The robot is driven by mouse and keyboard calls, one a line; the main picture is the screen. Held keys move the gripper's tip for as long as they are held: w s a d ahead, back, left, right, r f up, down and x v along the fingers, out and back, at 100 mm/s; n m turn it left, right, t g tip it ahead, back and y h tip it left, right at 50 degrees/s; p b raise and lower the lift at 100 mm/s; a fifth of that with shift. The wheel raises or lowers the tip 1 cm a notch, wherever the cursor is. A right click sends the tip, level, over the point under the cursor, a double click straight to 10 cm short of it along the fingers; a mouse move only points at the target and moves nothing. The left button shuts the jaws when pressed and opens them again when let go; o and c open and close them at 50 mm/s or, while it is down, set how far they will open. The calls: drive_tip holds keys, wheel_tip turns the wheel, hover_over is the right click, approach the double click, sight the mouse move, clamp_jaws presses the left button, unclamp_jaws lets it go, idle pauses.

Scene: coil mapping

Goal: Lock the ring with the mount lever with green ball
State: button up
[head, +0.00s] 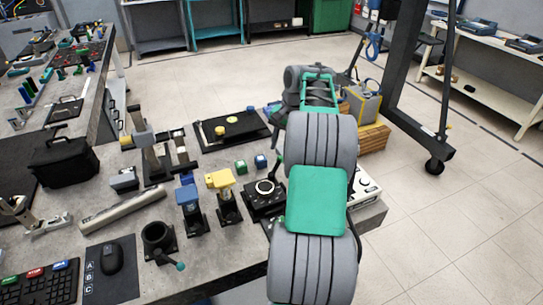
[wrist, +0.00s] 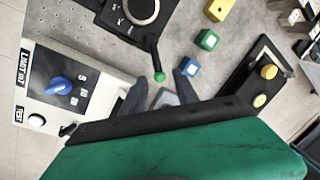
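A black mount with a pale ring (head: 265,187) stands on the table's right part in the head view. Its dark lever rises to a green ball (head: 279,158). In the wrist view the ring (wrist: 143,10) is at the top edge, partly cut off. The lever slants down from the mount to the green ball (wrist: 159,77). My gripper (wrist: 160,92) is open, with its two dark fingers apart. The ball appears just beyond the gap between the fingertips; I cannot tell the depth or any contact. In the head view my arm hides the gripper.
A white control box with a blue knob (wrist: 60,88) is on the left in the wrist view. Green (wrist: 207,40) and blue (wrist: 190,66) cubes lie right of the lever. A black cup mount (head: 158,239) with a teal-ball lever stands near the table's front.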

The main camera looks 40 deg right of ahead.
sight(278, 162)
drive_tip(key=f, duration=0.7)
drive_tip(key=shift+w+a, duration=0.2)
drive_tip(key=shift+w, duration=0.15)
drive_tip(key=shift+c, duration=0.6)
clamp_jaws()
